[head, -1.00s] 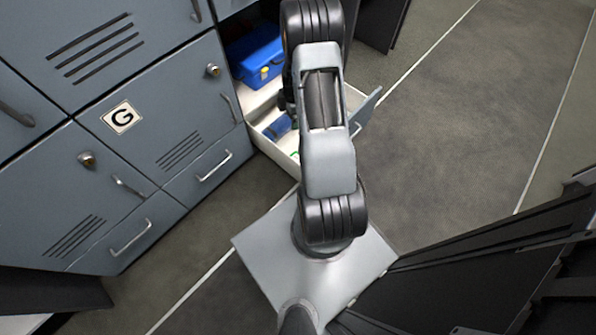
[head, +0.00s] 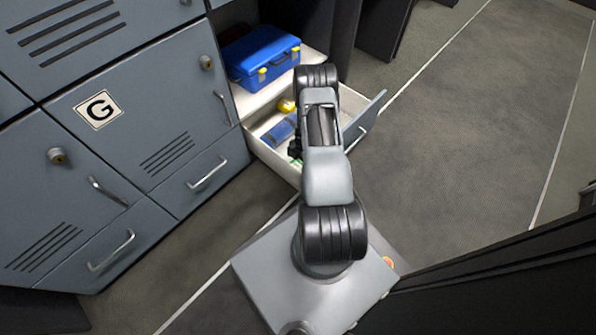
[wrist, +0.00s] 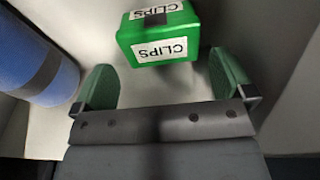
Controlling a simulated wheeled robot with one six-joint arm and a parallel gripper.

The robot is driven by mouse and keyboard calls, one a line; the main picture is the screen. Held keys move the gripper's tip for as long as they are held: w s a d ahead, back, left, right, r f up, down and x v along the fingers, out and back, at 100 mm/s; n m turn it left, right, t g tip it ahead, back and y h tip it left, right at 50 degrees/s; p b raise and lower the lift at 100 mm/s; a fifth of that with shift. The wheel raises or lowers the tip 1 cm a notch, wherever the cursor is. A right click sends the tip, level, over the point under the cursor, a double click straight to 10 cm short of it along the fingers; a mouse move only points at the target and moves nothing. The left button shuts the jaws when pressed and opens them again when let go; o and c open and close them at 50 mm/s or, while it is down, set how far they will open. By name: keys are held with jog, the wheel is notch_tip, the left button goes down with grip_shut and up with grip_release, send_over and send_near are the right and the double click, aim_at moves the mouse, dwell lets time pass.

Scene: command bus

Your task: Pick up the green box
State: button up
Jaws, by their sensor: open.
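The green box (wrist: 158,36) has white labels reading CLIPS and lies in the open drawer (head: 268,156). In the wrist view it is just beyond the fingertips, roughly centred on the gap between them. My gripper (wrist: 166,82) is open, with one green-padded finger on each side and nothing between them. In the head view only a small bit of green (head: 297,162) shows beside my arm, which hides most of the box and the gripper.
A blue rolled item (wrist: 40,68) lies left of the gripper in the drawer. A yellow item (head: 286,105) is at the drawer's back. A blue toolbox (head: 262,55) stands on the shelf above. Grey lockers (head: 150,110) stand at left; the floor at right is clear.

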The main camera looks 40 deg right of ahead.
aim_at(298, 167)
jog(key=shift+a+f+b, duration=0.15)
jog(key=shift+f+b, duration=0.4)
jog(key=shift+f, duration=0.35)
jog(key=shift+a+f+b, duration=0.2)
jog(key=shift+f+b, duration=0.35)
jog(key=shift+f, duration=0.35)
jog(key=shift+a+f+b, duration=0.15)
jog(key=shift+f+b, duration=0.4)
jog(key=shift+f, duration=0.35)
jog(key=shift+r, duration=0.1)
jog(key=shift+c, duration=0.4)
jog(key=c, duration=0.5)
jog(key=shift+c, duration=0.2)
jog(key=shift+r, duration=0.1)
